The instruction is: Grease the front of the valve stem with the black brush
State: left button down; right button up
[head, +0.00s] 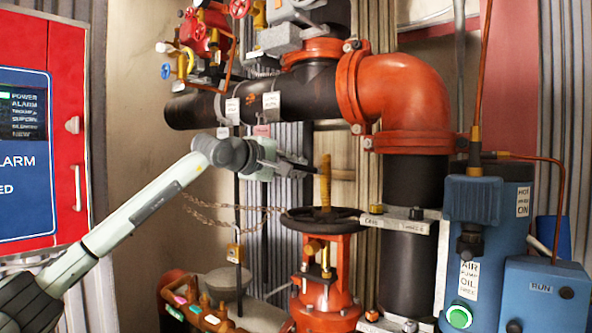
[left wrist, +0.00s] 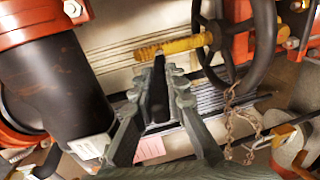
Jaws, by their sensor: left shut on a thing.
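My left gripper (head: 283,162) is shut on the black brush (head: 304,163), which points right in the head view. The left wrist view shows the gripper's fingers (left wrist: 161,78) with the dark brush (left wrist: 158,95) between them. The brass-yellow threaded valve stem (head: 325,185) stands upright above the black handwheel (head: 297,219) of the red valve (head: 328,279). The stem also shows in the left wrist view (left wrist: 180,44). The brush's far end is at or very near the stem's side; I cannot tell whether they touch. My right gripper is not in view.
A thick black pipe with an orange elbow (head: 405,95) stands right of the stem. A chain (head: 225,216) hangs left of the handwheel. A blue oil pump (head: 485,245) is at the right, and a red alarm panel (head: 45,120) at the left.

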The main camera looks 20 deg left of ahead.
pick_arm(q)
jog(key=shift+r, duration=0.4)
jog(key=shift+d+r+p, duration=0.1)
jog(key=shift+r+p, duration=0.9)
jog(key=shift+r, duration=0.35)
jog(key=shift+s, duration=0.15)
jog(key=shift+s+b, duration=0.3)
jog(key=v, duration=0.1)
jog(key=b+v, duration=0.1)
jog(key=shift+s+a+r, duration=0.1)
jog(key=shift+s+a, duration=0.1)
jog(key=shift+a, duration=0.1)
jog(key=shift+r+b+v, duration=0.1)
jog(key=shift+b+v, duration=0.15)
jog(key=shift+v, duration=1)
jog(key=shift+r+b+v, duration=0.15)
jog(key=shift+b+v, duration=0.1)
jog(key=shift+v, duration=1)
jog(key=shift+w, duration=0.1)
